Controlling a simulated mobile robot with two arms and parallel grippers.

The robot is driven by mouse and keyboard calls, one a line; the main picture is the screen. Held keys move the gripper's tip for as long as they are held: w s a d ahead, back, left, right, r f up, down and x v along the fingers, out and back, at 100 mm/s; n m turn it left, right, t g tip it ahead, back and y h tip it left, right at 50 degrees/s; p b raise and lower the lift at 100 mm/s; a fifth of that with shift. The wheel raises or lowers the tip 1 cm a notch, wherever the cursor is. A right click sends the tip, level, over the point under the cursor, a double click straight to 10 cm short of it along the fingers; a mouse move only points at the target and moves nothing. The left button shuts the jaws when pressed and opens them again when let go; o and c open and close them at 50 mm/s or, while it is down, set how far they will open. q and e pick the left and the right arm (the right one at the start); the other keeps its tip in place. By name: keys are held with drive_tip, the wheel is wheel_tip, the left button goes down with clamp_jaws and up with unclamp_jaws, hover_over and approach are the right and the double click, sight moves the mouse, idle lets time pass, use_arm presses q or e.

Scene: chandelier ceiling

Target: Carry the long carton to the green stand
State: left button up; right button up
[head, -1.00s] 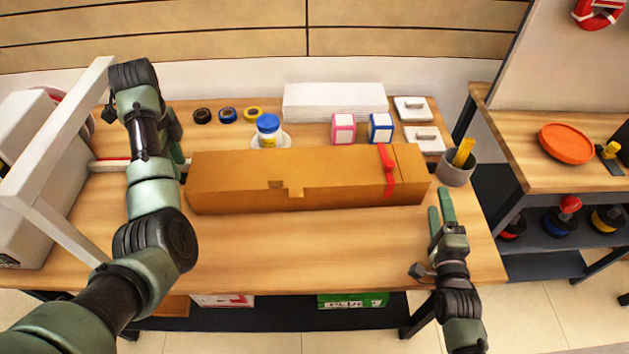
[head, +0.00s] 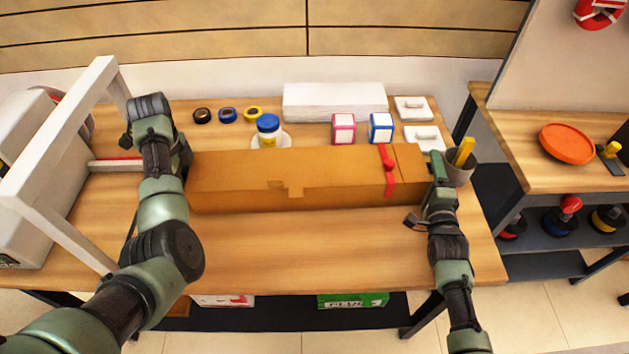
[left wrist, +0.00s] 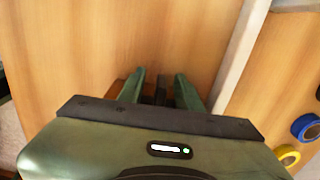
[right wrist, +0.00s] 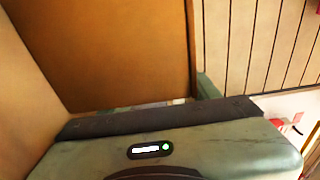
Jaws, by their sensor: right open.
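The long carton (head: 240,185) is a closed brown box with a red ribbon near its right end, lying lengthwise on the wooden table. My left gripper (head: 186,160) is at the carton's left end, partly hidden by my arm. Its two fingers stand apart in the left wrist view (left wrist: 160,82), with wood behind them. My right gripper (head: 437,165) is open at the carton's right end; contact cannot be told. In the right wrist view a large brown carton face (right wrist: 110,50) fills the left, with one finger visible beside it. I see no green stand.
A grey cup (head: 460,172) with a yellow item stands close by my right gripper. A blue-lidded jar (head: 268,130), small boxes, tape rolls and a white stack (head: 335,101) are behind the carton. A white frame (head: 60,130) stands left. The table front is clear.

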use_arm(q)
clamp_jaws()
use_arm(e)
drive_tip(key=c, duration=0.9)
clamp_jaws()
